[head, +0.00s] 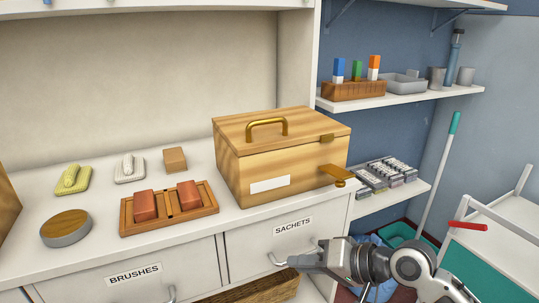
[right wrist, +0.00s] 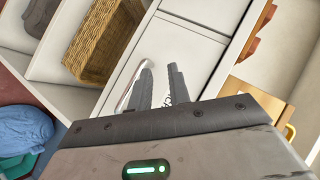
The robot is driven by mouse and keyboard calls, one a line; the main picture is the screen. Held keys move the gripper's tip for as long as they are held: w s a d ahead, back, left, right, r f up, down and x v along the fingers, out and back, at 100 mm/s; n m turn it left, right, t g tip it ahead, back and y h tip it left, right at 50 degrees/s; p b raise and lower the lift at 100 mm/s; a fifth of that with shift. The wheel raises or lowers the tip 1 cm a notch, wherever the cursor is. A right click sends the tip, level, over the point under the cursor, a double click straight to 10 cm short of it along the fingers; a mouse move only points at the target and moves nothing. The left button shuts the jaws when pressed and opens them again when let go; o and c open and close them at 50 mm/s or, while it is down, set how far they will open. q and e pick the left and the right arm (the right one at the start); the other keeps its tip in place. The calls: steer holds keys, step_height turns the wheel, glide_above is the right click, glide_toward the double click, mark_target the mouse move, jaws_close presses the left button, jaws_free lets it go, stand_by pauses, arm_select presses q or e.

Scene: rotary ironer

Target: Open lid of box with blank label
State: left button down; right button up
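The wooden box (head: 230,178) stands on the white counter in the head view. A blank white label (head: 270,184) is on its front. Its lid (head: 270,130) is shut and has a brass arched handle (head: 268,124) on top. A brass-coloured tab (head: 338,172) sticks out at the front right corner. My right gripper (head: 298,262) is below and in front of the box, by the SACHETS drawer, apart from the box. In the right wrist view its two fingers (right wrist: 160,80) are apart with nothing between them. My left gripper is not in view.
The tray with reddish blocks (head: 128,217), a round wooden-topped piece (head: 66,228) and small brushes sit left of the box. The SACHETS drawer label (head: 293,226) is near my right gripper. Shelves (head: 400,100) stand at right, a white cart (head: 500,240) at far right.

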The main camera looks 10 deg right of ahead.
steer(key=w+d+r+m+g+y+b, duration=0.1)
steer(key=w+d+r+m+y, duration=0.15)
steer(key=r, duration=0.75)
steer(key=m+t+y, duration=0.1)
steer(key=m+y, duration=0.1)
steer(key=m, duration=0.1)
glide_toward(270, 122)
steer(key=x, duration=1)
steer(key=shift+w+a, duration=0.15)
steer(key=shift+a, duration=0.25)
steer(key=shift+p, duration=0.3)
jaws_close()
